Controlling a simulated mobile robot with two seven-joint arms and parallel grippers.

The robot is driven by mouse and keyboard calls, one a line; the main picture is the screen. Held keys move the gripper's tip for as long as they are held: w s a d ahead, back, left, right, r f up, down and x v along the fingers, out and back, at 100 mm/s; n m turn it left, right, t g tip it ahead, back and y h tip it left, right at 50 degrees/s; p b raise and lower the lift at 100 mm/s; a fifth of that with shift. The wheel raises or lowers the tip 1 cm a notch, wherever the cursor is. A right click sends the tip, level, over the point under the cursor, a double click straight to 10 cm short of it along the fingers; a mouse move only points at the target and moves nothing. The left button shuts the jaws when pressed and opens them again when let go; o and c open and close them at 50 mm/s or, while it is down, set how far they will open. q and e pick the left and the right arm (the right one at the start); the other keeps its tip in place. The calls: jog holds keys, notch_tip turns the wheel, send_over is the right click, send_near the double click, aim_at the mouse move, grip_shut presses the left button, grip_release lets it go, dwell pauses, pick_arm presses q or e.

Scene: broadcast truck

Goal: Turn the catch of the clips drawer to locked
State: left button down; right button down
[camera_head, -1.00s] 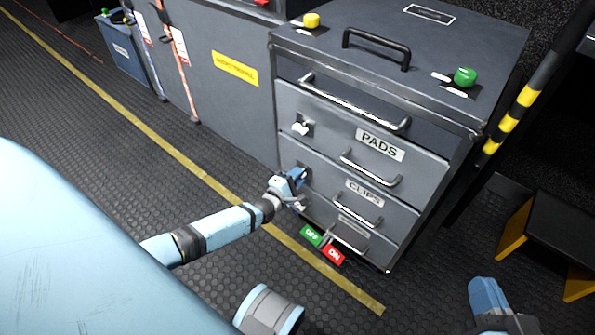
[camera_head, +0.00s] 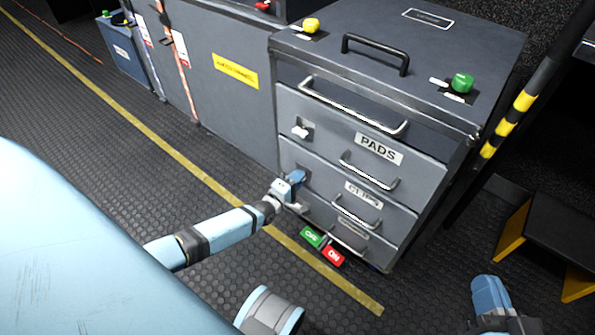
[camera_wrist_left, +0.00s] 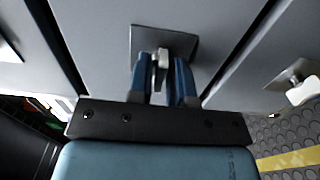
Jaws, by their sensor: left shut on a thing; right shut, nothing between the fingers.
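The clips drawer (camera_head: 325,192) is a grey front with a "CLIPS" label, in the middle of the cabinet. Its catch (camera_wrist_left: 162,58) is a small pale metal lever on a dark square plate in the left wrist view. My left gripper (camera_head: 297,177) is at the left end of the drawer front. Its blue fingers (camera_wrist_left: 165,80) are shut on the catch, one on each side of the lever. In the head view the gripper hides most of the catch. My right gripper (camera_head: 488,292) is shut and empty, low at the right, above the floor.
The pads drawer (camera_head: 335,140) above has its own pale catch (camera_head: 300,132). A step stool with yellow sides (camera_head: 513,235) stands at the right. The floor between is clear.

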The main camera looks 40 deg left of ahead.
pick_arm(q)
jog(key=c, duration=1.2)
grip_release()
jog(key=shift+c, duration=0.2)
jog(key=shift+s, duration=0.1)
